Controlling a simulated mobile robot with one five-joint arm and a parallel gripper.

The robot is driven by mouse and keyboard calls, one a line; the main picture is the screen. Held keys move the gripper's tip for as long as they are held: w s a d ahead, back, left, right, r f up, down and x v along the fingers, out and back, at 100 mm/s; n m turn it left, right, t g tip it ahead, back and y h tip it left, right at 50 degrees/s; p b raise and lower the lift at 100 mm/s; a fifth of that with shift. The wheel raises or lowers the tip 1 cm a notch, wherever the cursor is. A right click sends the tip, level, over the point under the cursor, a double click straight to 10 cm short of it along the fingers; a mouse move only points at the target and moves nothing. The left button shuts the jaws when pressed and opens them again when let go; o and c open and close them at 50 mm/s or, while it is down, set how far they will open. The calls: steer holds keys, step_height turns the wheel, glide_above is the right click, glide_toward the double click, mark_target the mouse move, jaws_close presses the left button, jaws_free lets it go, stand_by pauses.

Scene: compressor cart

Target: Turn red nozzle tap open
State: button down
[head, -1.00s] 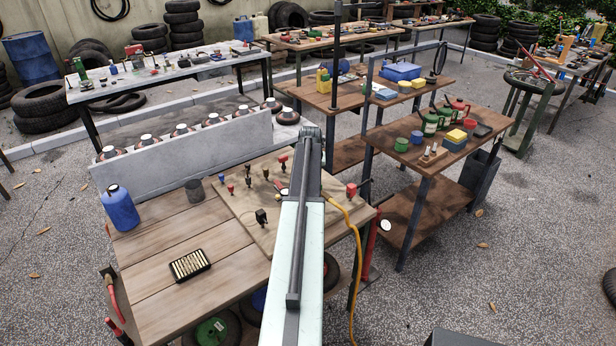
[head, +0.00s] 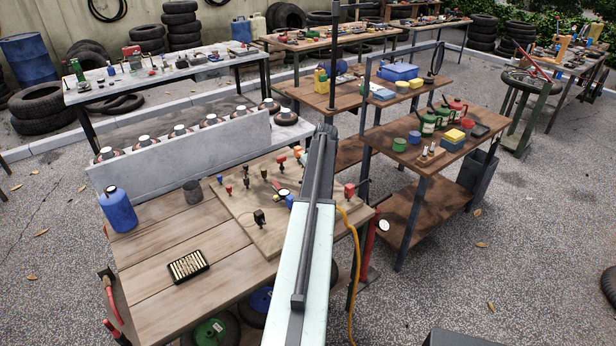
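A light wooden board (head: 243,221) lies on the plank-topped cart (head: 150,262) and carries several small fittings. Red-topped ones include one at the right edge (head: 349,189), one at the back (head: 282,161) and one at the left (head: 229,188). They are too small to tell which is the red nozzle tap or how its handle is turned. My arm (head: 303,255) reaches across the board's right part and hides some of it. My gripper is not visible; it seems hidden behind the arm.
A blue bottle (head: 118,210), a grey cup (head: 192,191) and a black tray of brass pieces (head: 187,266) stand on the cart. A yellow hose (head: 355,255) hangs off its right side. A wooden shelf rack (head: 395,160) stands close at the right.

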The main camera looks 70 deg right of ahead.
steer(key=shift+w, duration=0.2)
steer(key=c, duration=1.4)
jaws_free()
steer(key=p+v, duration=0.7)
steer(key=v, duration=0.1)
steer(key=shift+d, duration=0.1)
steer(key=shift+f, duration=0.1)
